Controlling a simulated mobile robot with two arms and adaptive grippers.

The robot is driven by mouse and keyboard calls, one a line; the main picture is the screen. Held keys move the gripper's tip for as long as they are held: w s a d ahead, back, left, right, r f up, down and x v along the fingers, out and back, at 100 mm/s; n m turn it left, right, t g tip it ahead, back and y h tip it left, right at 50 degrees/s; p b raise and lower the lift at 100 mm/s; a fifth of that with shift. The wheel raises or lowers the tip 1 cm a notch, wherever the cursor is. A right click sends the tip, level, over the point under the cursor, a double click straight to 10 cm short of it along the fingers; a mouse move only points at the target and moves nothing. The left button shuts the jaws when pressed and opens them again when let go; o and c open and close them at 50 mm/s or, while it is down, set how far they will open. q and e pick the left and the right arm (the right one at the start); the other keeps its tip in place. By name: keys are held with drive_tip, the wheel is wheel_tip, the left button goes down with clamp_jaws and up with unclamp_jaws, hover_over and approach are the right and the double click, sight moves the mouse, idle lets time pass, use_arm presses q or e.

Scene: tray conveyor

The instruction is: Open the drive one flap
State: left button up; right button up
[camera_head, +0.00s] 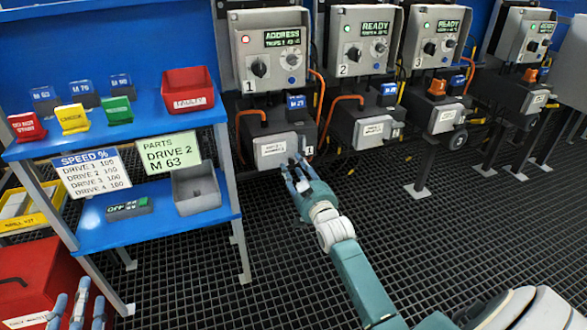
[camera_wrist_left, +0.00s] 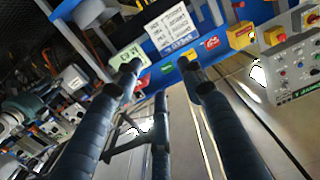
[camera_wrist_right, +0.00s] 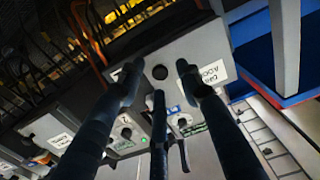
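Drive one is the unit marked 1, with a control box (camera_head: 271,50) and a dark motor body below it. Its grey flap (camera_head: 270,151) with a white label is on the front of that body and looks closed. In the right wrist view the grey flap (camera_wrist_right: 205,45) shows a round dark spot and a label. My right gripper (camera_head: 296,170) is at the flap's lower right, fingers apart around the dark spot in the right wrist view, nothing held; contact cannot be told. My left gripper (camera_head: 80,300) is open and empty at the lower left, far from the flap.
A blue shelf (camera_head: 150,130) stands left of drive one, with a red bin (camera_head: 188,90), signs and coloured blocks. A red case (camera_head: 35,280) is below it. Further drive units stand to the right. The grid floor (camera_head: 440,240) in front is clear.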

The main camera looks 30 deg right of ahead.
drive_tip(key=shift+x, duration=0.85)
use_arm(q)
drive_tip(key=r, duration=0.1)
drive_tip(key=r+t, duration=0.1)
drive_tip(key=r, duration=0.1)
drive_tip(key=shift+d+h, duration=0.2)
drive_tip(key=shift+h, duration=0.1)
use_arm(e)
drive_tip(key=shift+c, duration=0.3)
clamp_jaws()
